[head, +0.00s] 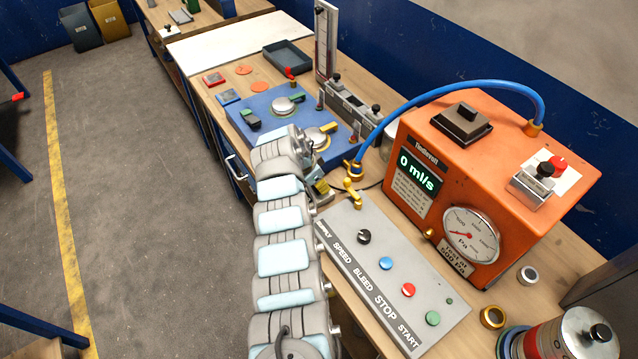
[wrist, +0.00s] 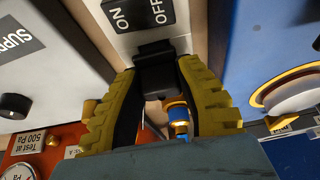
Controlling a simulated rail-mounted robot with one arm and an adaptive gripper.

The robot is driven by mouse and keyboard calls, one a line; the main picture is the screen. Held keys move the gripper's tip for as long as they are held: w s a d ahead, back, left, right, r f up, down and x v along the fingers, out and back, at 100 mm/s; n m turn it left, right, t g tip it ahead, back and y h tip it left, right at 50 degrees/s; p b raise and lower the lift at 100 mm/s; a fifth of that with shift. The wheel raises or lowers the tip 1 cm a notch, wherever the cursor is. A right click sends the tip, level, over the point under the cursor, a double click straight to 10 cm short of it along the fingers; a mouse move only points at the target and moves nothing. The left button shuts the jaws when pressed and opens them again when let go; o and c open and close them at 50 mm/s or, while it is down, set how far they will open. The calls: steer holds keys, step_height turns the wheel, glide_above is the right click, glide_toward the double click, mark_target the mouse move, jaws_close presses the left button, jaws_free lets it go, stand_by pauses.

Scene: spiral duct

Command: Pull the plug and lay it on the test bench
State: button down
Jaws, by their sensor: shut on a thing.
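In the wrist view my gripper (wrist: 160,68) has its two yellow ridged pads closed on a black plug (wrist: 157,82). The test bench (head: 205,72) has a wooden top, with a thin dark cable near the gripper.
A blue plate (head: 262,107) with round lids lies behind my gripper. A blue hose (head: 440,88) arches from the orange flow unit (head: 440,125), reading 0 ml/s, to a brass fitting (head: 354,170). A white sheet (head: 235,40) farther back looks clear.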

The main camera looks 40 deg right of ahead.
steer(key=shift+r+p, duration=0.3)
steer(key=shift+r, duration=0.9)
steer(key=shift+r, duration=0.15)
